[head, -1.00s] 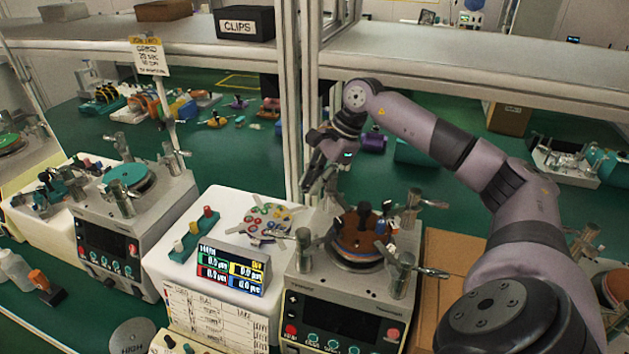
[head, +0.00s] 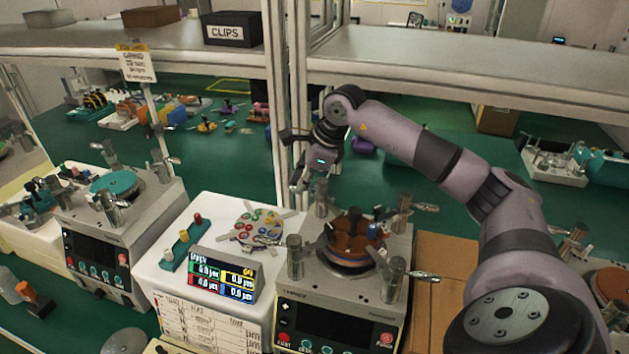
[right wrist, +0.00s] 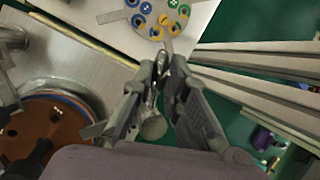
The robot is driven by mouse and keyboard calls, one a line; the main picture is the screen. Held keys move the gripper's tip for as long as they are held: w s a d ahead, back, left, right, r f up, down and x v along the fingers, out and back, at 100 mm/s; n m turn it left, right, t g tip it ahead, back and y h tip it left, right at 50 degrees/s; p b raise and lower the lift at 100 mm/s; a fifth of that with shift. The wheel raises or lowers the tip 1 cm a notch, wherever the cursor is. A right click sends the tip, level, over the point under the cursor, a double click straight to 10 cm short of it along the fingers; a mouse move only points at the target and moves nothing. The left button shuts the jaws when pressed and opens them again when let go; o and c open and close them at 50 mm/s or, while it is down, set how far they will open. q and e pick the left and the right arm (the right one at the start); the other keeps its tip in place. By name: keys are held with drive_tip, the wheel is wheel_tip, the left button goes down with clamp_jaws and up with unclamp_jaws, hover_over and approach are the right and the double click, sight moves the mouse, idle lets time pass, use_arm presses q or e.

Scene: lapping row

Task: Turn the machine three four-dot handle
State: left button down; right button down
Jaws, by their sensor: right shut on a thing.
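The near machine (head: 345,318) has a grey body, a front panel, a brown disc (head: 352,247) and several silver clamp posts with lever handles. My right gripper (head: 300,180) is at its back-left post (head: 321,198). In the right wrist view my right gripper (right wrist: 166,72) is shut on a slim silver handle (right wrist: 160,85), with a round metal end (right wrist: 153,128) between the fingers. I cannot make out dots on the handle or a machine number. The brown disc shows at the left of that view (right wrist: 42,128). My left gripper is not in view.
A white stand with a display (head: 222,276) and a tray of coloured dots (head: 259,228) is left of the machine. Another machine with a teal disc (head: 114,186) stands farther left. A frame upright (head: 300,100) rises behind the gripper, and a shelf (head: 450,60) runs above.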

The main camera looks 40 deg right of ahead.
drive_tip(key=shift+w+d+m+h+b, duration=0.25)
drive_tip(key=shift+w+m+h, duration=0.1)
drive_tip(key=shift+m, duration=0.5)
drive_tip(key=shift+w+d+m+h+b, duration=0.25)
drive_tip(key=shift+m+h, duration=0.1)
drive_tip(key=shift+m, duration=0.5)
drive_tip(key=c, duration=1.6)
unclamp_jaws()
drive_tip(key=shift+s, duration=0.1)
drive_tip(key=v, duration=1.2)
drive_tip(key=shift+s, duration=0.15)
